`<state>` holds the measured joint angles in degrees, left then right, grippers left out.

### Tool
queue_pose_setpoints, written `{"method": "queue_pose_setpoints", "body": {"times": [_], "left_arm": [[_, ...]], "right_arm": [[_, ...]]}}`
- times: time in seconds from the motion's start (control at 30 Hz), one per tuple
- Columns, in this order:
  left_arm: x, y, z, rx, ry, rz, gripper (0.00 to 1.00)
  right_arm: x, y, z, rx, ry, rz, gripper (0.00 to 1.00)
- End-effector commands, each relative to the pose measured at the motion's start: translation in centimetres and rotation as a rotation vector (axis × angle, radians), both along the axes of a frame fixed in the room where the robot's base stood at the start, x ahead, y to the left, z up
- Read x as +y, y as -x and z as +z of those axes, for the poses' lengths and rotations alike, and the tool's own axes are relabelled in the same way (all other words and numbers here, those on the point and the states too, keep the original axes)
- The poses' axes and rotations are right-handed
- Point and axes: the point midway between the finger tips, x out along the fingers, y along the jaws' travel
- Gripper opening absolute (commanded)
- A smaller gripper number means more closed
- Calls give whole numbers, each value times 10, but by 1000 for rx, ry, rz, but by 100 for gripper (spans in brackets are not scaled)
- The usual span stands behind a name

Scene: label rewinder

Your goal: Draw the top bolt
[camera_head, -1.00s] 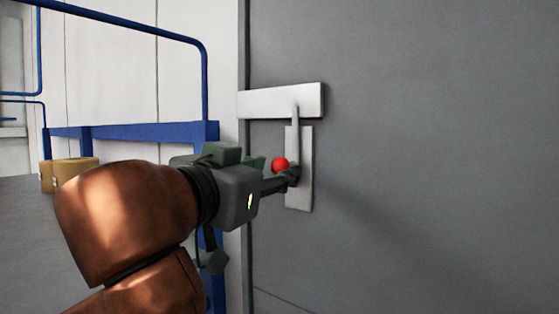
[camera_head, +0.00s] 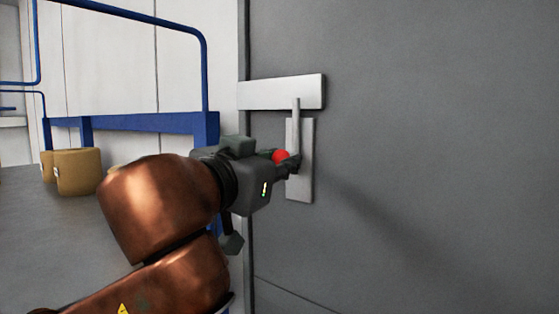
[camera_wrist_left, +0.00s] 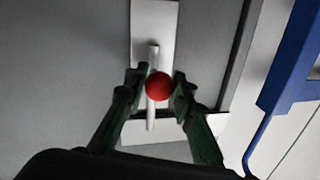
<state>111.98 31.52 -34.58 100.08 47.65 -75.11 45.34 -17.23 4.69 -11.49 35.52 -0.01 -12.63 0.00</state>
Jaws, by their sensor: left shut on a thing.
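The top bolt is a thin vertical grey rod (camera_head: 296,112) on a light plate (camera_head: 306,178) fixed to the grey door (camera_head: 430,130). Its upper end overlaps a horizontal light bar (camera_head: 280,93) that reaches the door's left edge. A red ball knob (camera_head: 281,157) sticks out from the bolt. My left gripper (camera_head: 290,162) is shut on the red knob. In the left wrist view the knob (camera_wrist_left: 159,86) sits between the two dark green fingers, with the rod (camera_wrist_left: 153,58) behind it. My right gripper is not in view.
A blue cart frame (camera_head: 150,128) stands left of the door, close to my left arm. Tan rolls (camera_head: 78,172) sit on a grey surface (camera_head: 50,225) at the far left. The door face to the right is clear.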

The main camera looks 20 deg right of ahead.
Motion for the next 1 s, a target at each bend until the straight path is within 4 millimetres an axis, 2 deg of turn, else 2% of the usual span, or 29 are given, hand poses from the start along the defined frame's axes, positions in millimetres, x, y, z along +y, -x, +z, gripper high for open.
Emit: {"method": "queue_pose_setpoints", "body": {"times": [0.13,0.57,0.67,0.9,1.0], "left_arm": [[0,0,0,0,0,0,0],[0,0,-2,0,0,0,0],[0,0,-10,0,0,0,0],[0,0,-44,2,-1,-1,0],[0,0,-51,0,-2,-1,0]], "right_arm": [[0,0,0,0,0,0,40],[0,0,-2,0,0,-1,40],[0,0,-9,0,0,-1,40],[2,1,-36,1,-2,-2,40],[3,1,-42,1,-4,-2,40]]}}
